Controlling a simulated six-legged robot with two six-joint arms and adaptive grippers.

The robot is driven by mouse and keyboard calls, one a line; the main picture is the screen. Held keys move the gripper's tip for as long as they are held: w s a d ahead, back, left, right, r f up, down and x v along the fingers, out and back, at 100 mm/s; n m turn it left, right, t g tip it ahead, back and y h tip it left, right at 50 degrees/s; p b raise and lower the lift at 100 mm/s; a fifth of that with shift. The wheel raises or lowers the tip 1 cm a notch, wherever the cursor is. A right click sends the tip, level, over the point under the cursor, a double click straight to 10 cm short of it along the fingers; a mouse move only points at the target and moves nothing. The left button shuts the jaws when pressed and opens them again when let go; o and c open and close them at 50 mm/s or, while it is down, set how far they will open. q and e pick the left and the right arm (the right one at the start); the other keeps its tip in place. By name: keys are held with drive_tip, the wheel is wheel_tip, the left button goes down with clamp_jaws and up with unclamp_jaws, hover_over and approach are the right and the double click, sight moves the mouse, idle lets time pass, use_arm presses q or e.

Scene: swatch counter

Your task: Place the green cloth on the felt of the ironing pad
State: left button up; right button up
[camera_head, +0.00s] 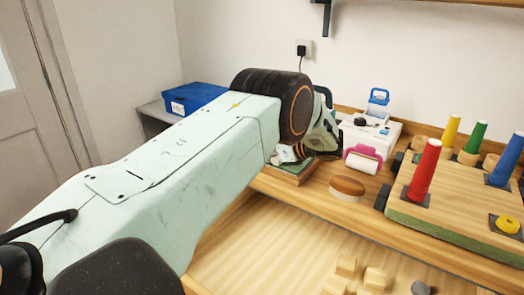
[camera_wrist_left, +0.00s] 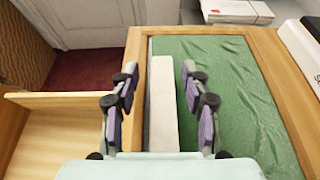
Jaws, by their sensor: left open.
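A wrinkled green sheet (camera_wrist_left: 235,90), which looks like the green cloth, lies inside a wooden frame (camera_wrist_left: 265,45) in the left wrist view. A pale grey-white strip (camera_wrist_left: 161,105) lies along its left side; I cannot tell whether it is bare felt of the pad. My left gripper (camera_wrist_left: 159,75) is open and empty, its fingers on either side of the strip. I cannot tell if they touch anything. In the head view the wood-edged pad (camera_head: 296,176) shows only partly, with my left arm and gripper hiding most of it. My right gripper is not in view.
Right of the pad stand a white box (camera_head: 372,138), a pink-and-white roller (camera_head: 362,160) and an oval brush (camera_head: 347,187). A board with coloured cones (camera_head: 425,172) is farther right. Wooden blocks (camera_head: 347,265) lie in front. A blue box (camera_head: 195,97) stands behind my arm.

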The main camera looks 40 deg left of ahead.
use_arm(q)
drive_tip(key=shift+w, duration=0.1)
drive_tip(key=p+v, duration=0.1)
drive_tip(key=v, duration=1.1)
